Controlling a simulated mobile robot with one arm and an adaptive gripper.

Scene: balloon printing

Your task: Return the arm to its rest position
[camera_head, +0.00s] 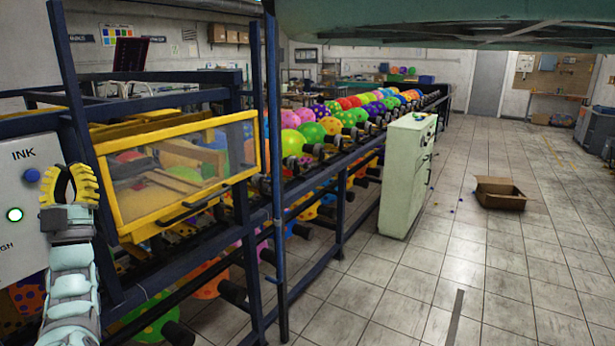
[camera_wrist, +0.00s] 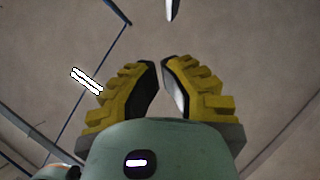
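My arm (camera_head: 71,290) rises upright at the lower left in the head view. My gripper (camera_head: 69,170) is at its top, with yellow ridged fingers pointing up, in front of the grey ink panel (camera_head: 22,245). In the wrist view the two fingers of my gripper (camera_wrist: 161,66) stand apart with a narrow gap at the tips. Nothing is between them. Behind them the wrist view shows a plain grey-brown surface, likely the ceiling, with a lit lamp (camera_wrist: 87,81).
Close right of my gripper are the dark blue machine frame (camera_head: 75,120) and a yellow-framed clear cover (camera_head: 180,172). Coloured dotted balloons (camera_head: 312,131) line the rack behind. A pale green cabinet (camera_head: 404,178) and an open cardboard box (camera_head: 500,193) stand right; the tiled floor (camera_head: 420,290) is mostly clear.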

